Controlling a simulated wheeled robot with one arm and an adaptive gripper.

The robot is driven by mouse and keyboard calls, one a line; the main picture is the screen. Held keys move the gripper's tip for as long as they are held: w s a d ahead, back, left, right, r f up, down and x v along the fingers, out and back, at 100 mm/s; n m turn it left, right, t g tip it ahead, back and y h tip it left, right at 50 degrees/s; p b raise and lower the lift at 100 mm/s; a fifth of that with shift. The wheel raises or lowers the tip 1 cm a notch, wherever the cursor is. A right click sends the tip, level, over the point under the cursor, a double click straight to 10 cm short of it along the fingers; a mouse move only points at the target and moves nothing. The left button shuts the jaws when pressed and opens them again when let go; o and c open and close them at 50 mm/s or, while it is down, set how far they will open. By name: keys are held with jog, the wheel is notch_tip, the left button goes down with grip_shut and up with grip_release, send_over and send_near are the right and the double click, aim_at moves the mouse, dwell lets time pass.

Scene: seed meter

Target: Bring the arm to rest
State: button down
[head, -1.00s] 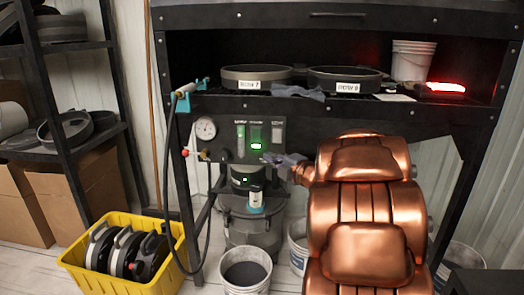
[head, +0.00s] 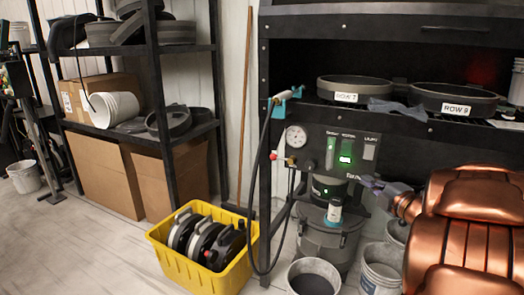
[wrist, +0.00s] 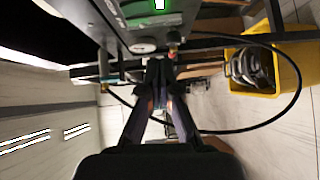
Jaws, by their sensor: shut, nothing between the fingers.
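My gripper (head: 372,183) is just in front of and below the right part of the control panel (head: 325,165), at the end of my copper-coloured arm on the right of the head view. Whether it touches the panel I cannot tell. In the wrist view, its dark fingers (wrist: 157,88) come together at the tips with nothing between them. The panel has a lit green switch (head: 346,158), and a round gauge (head: 296,136) beside it. The green light (wrist: 160,4) also shows at the top of the wrist view.
Two round trays (head: 356,90) (head: 455,99) and a grey cloth (head: 398,110) lie on the bench shelf. A yellow crate (head: 170,262) of discs, a grey bucket (head: 312,268) and a black hose (head: 262,190) stand near the bench.

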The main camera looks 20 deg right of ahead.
jog(key=s+r+m+g+h+p, duration=0.4)
jog(key=r+m+g+h+p, duration=0.35)
jog(key=r+m+p, duration=0.55)
jog(key=s+a+r+m+g+y+p, duration=0.2)
jog(key=s+a+g+p, duration=0.4)
jog(key=s+a+p, duration=0.3)
jog(key=s+a+r+m+g+y+p, duration=0.3)
jog(key=s+a+p, duration=0.7)
jog(key=s+a, duration=0.8)
jog(key=s+g+y, duration=0.1)
jog(key=s+g, duration=0.1)
jog(key=s, duration=0.2)
jog(key=shift+a+g, duration=0.15)
jog(key=shift+g, duration=0.2)
